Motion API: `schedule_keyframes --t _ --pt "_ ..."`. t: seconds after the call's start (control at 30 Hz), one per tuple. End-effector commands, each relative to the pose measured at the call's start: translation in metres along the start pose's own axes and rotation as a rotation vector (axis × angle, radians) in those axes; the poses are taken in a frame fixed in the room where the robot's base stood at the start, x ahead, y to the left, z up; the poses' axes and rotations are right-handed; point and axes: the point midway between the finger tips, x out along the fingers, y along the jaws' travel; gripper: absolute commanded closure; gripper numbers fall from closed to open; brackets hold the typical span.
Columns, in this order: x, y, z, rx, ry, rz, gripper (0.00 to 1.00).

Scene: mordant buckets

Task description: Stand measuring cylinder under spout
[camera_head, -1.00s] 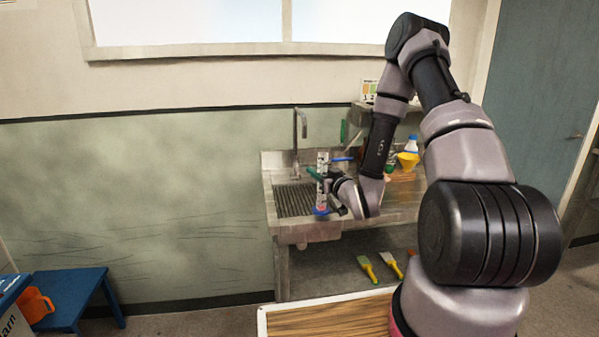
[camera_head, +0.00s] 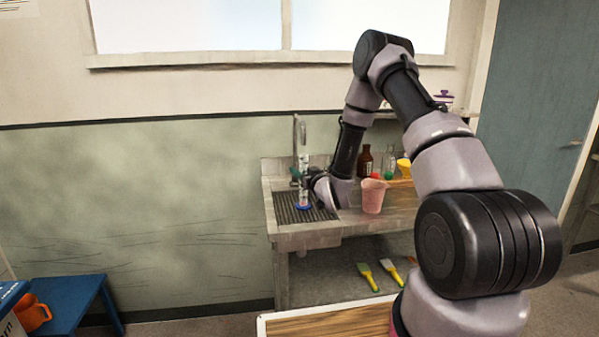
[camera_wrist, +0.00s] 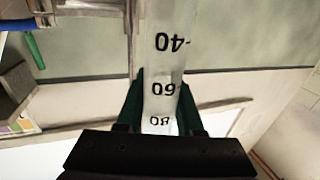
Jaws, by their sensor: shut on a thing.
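In the wrist view the green fingers (camera_wrist: 160,100) close on both sides of the clear tube (camera_wrist: 165,50), whose marks 40, 60 and 80 show upside down. The spout (camera_head: 299,122) is a grey tap rising at the back of the sink, just above the cylinder's top. Whether the foot touches the sink I cannot tell.
A pink cup (camera_head: 373,196) stands on the counter just right of my gripper. A brown bottle (camera_head: 365,160) and a yellow funnel (camera_head: 404,168) stand behind it. Yellow-green brushes (camera_head: 368,276) lie on the lower shelf. A blue stool (camera_head: 68,300) stands at left.

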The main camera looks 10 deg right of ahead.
Motion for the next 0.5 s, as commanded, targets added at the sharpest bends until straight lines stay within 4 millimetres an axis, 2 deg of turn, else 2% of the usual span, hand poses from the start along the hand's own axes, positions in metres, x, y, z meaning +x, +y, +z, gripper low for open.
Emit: schedule_keyframes --t 0.2,0.23,0.3,0.5 --pt "-0.0003 0.0004 0.0028 0.001 -0.001 0.001 1.00" --pt "-0.0003 0.0003 0.0033 0.001 -0.001 0.001 0.60" --pt "-0.0004 0.0003 0.0029 0.000 -0.001 0.001 0.34" --pt "-0.0004 0.0002 0.0027 0.000 -0.001 0.000 0.34"
